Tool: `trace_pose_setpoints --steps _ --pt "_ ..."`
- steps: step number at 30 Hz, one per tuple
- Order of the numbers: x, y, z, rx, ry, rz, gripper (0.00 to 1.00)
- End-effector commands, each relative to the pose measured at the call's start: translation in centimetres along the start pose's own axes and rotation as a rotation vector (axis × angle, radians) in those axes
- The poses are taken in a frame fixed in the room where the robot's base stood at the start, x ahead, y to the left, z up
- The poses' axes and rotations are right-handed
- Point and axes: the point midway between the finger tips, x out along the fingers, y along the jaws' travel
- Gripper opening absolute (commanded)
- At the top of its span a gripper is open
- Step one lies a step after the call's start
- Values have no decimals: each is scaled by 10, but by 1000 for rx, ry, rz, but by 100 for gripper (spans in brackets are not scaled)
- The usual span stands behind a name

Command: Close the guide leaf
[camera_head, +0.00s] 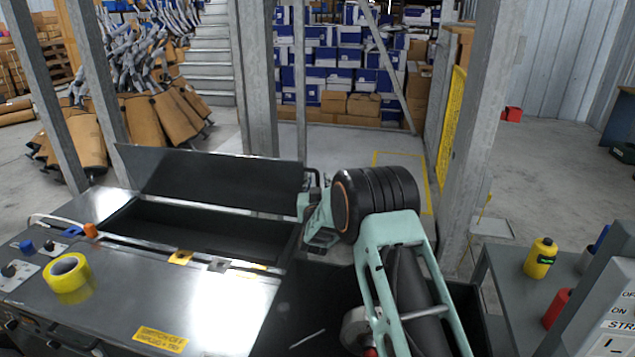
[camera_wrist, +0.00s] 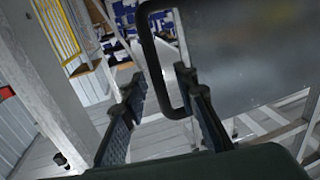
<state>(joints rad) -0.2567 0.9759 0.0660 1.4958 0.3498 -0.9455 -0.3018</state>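The guide leaf (camera_head: 215,180) is a long dark panel, raised and tilted back along the rear edge of an open dark trough (camera_head: 195,228) in the metal bench. In the wrist view the leaf (camera_wrist: 255,50) fills the upper right, with a black looped handle (camera_wrist: 152,60) at its side. My gripper (camera_wrist: 160,80) is open; its two black fingers stand apart, and the handle's loop shows between them, near the right finger. I cannot tell whether they touch. In the head view my gripper (camera_head: 314,185) is at the leaf's right end, partly hidden by my arm.
A yellow tape roll (camera_head: 69,274) lies on the metal bench top (camera_head: 130,285). Metal posts (camera_head: 478,120) rise behind and right of my arm. A side table at right holds a yellow bottle (camera_head: 540,258) and a red one (camera_head: 556,308). Mufflers and stacked boxes stand farther back.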

Motion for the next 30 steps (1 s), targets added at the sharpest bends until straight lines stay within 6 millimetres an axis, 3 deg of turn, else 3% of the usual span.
trace_pose_setpoints --steps 5,12,30 --pt "0 0 0 0 0 0 25" --pt "0 0 0 0 0 0 0" --pt "-1 -5 2 -2 11 0 0"
